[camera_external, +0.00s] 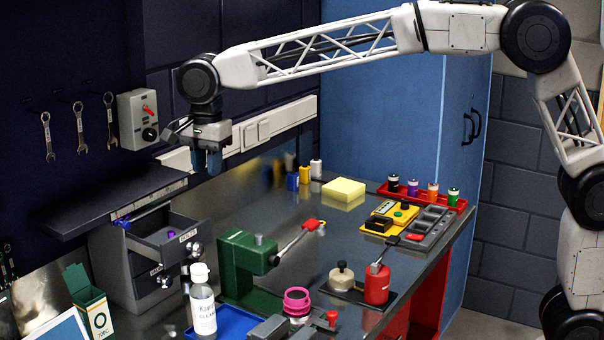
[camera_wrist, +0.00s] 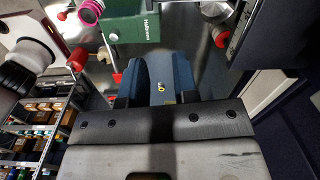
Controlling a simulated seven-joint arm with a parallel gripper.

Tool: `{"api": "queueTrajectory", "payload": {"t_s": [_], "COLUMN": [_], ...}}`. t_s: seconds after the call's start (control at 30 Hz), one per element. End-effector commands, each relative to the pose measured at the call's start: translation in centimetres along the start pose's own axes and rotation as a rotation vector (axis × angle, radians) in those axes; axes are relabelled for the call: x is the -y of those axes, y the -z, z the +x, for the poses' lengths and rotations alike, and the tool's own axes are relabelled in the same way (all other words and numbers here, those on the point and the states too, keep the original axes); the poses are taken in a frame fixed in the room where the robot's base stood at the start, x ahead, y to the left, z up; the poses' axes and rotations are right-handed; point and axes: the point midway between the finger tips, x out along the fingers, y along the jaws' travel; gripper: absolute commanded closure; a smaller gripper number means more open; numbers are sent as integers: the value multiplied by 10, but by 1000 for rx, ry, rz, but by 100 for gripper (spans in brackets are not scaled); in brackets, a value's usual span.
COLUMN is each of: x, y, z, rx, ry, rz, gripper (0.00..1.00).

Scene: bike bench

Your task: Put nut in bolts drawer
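My gripper (camera_external: 207,162) hangs above the bench, up and to the right of the small grey drawer unit (camera_external: 125,268). Its two blue fingers point down with a gap between them, and the gripper (camera_wrist: 164,80) looks open in the wrist view. A small yellow ring-like thing, probably the nut (camera_wrist: 162,87), shows in that gap, apparently below the fingers on the bench; its distance is hard to tell. I cannot make out the nut in the external view. The top drawer (camera_external: 176,243), whose label appears to read BOLTS, is pulled open, with a small purple thing (camera_external: 171,233) inside.
A green vise (camera_external: 240,262) and a white bottle (camera_external: 203,305) stand right of the drawers. A dark shelf (camera_external: 105,198) overhangs the drawer unit. A yellow block (camera_external: 344,189), a red battery tray (camera_external: 425,197) and a red can (camera_external: 377,285) stand farther right.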

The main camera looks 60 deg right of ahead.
Motion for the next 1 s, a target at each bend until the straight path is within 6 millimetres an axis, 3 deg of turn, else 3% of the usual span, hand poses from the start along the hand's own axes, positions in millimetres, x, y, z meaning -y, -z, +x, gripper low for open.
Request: {"api": "queueTrajectory", "payload": {"t_s": [0.2, 0.5, 1.0], "x": [-54, -139, -292], "y": [56, 123, 206], "z": [-14, -21, 6], "rx": [1, -10, -60], "ry": [27, 68, 116], "rz": [-167, -415, -825], "gripper": [73, 73, 73]}}
